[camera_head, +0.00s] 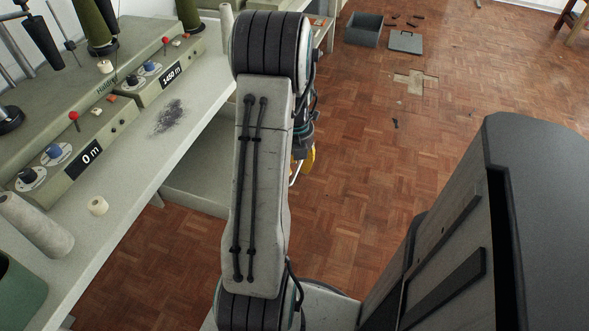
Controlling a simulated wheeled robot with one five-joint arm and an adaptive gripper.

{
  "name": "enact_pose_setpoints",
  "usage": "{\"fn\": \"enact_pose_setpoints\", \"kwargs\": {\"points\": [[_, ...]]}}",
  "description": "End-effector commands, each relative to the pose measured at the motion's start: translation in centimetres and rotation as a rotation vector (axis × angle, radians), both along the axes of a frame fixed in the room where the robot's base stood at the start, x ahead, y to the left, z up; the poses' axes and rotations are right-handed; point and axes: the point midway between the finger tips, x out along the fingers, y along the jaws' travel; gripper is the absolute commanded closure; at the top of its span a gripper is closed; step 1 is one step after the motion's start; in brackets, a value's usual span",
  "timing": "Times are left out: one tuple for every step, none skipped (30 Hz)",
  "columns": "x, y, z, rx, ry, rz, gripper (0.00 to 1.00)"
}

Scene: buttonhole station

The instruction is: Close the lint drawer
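A pale grey, box-like part, which looks like the lint drawer (190,188), shows below the bench edge, left of my arm. It appears to stick out from under the bench, but my arm covers its right part, so I cannot tell how far it is open. My gripper (299,172) is mostly hidden behind my arm link. Only a bit of yellow and metal shows at the link's right side, near the drawer's height in the picture. I cannot see its fingers clearly or any contact with the drawer.
A grey bin (363,30) and a flat grey piece (405,42) lie on the far floor. The parquet floor (390,170) on the right is mostly clear.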

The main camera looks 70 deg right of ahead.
Motion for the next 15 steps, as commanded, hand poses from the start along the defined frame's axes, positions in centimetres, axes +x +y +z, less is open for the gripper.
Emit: {"fn": "enact_pose_setpoints", "kwargs": {"points": [[0.0, 0.07, -0.48, 0.003, 0.0, 0.0, 0.72], [0.0, 0.07, -0.63, 0.002, 0.0, 0.0, 0.72], [0.0, 0.06, -0.8, 0.002, 0.0, 0.0, 0.72], [0.01, 0.05, -0.89, 0.001, 0.0, 0.0, 0.72], [0.01, 0.04, -0.97, 0.001, 0.0, 0.0, 0.72], [0.01, 0.04, -1.04, 0.0, 0.0, 0.0, 0.72], [0.01, 0.03, -1.08, 0.0, 0.0, 0.0, 0.72], [0.01, 0.03, -1.1, 0.0, 0.0, 0.0, 0.72], [0.01, 0.03, -1.11, 0.0, 0.0, 0.0, 0.72], [0.01, 0.03, -1.11, 0.0, 0.0, 0.0, 0.72], [0.01, 0.03, -1.11, 0.0, 0.0, 0.0, 0.72], [0.01, 0.03, -1.1, 0.0, 0.0, 0.0, 0.72], [0.01, 0.03, -1.1, 0.0, 0.0, 0.0, 0.72], [0.01, 0.03, -1.1, 0.0, 0.0, 0.0, 0.72], [0.01, 0.03, -1.1, 0.0, 0.0, 0.0, 0.69]]}}
